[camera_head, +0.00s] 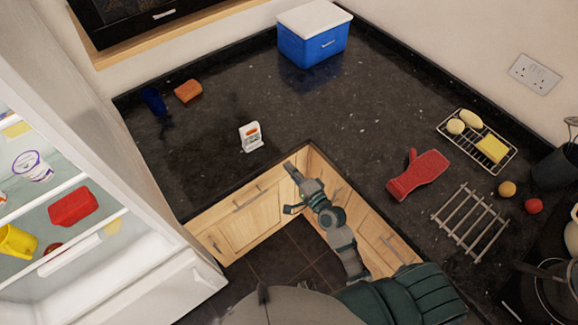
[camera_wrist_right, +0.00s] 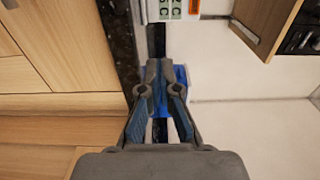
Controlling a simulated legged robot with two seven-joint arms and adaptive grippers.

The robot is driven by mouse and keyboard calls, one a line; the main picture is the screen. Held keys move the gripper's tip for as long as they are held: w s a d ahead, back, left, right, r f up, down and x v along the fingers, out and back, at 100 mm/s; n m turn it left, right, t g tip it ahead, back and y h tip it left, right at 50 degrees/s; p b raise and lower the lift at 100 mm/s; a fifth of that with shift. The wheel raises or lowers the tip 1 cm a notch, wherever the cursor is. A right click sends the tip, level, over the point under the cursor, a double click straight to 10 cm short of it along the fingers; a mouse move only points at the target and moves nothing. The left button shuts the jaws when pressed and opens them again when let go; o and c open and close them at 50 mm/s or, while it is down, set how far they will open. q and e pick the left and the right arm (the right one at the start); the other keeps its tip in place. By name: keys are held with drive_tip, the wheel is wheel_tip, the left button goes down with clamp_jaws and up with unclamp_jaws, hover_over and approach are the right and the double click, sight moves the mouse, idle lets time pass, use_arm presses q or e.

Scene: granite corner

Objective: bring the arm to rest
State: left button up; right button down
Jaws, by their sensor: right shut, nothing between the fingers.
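My right gripper (camera_head: 292,187) is shut and empty in the head view. It hangs in front of the inner corner of the counter, over the floor gap between the wooden cabinets. In the right wrist view the fingers of my right gripper (camera_wrist_right: 158,66) meet at the tips with nothing between them. My right arm (camera_head: 340,235) reaches up from the bottom of the head view. My left gripper does not show in either view.
The dark granite counter (camera_head: 330,110) carries a white packet (camera_head: 251,137), a blue-and-white cooler (camera_head: 313,35), a red oven mitt (camera_head: 418,174), a metal rack (camera_head: 470,222) and a wire tray (camera_head: 477,140) with food. An open fridge (camera_head: 110,235) stands at left. Wooden cabinets (camera_head: 235,222) border the floor.

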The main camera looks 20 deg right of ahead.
drive_tip(key=s+d+f+n+g+h, duration=0.1)
drive_tip(key=s+f+n+g, duration=0.25)
drive_tip(key=f, duration=0.85)
drive_tip(key=s+f+n+g+h, duration=0.15)
drive_tip(key=s+f, duration=0.35)
drive_tip(key=f, duration=0.7)
drive_tip(key=s+d+f+n+g+h, duration=0.1)
drive_tip(key=s+f+n+g, duration=0.25)
drive_tip(key=f, duration=0.85)
drive_tip(key=s+d+f+n+g, duration=0.2)
drive_tip(key=s+f, duration=0.4)
drive_tip(key=s, duration=0.4)
drive_tip(key=s+d+f+n+g+h, duration=0.1)
drive_tip(key=s+f+n+g, duration=0.2)
drive_tip(key=s+f, duration=0.3)
drive_tip(key=s+d+f+n+g+h, duration=0.1)
drive_tip(key=s+f, duration=0.5)
drive_tip(key=s, duration=1)
drive_tip(key=shift+d+f+n+g, duration=0.35)
drive_tip(key=shift+d+n+g, duration=0.5)
drive_tip(key=shift+n, duration=0.3)
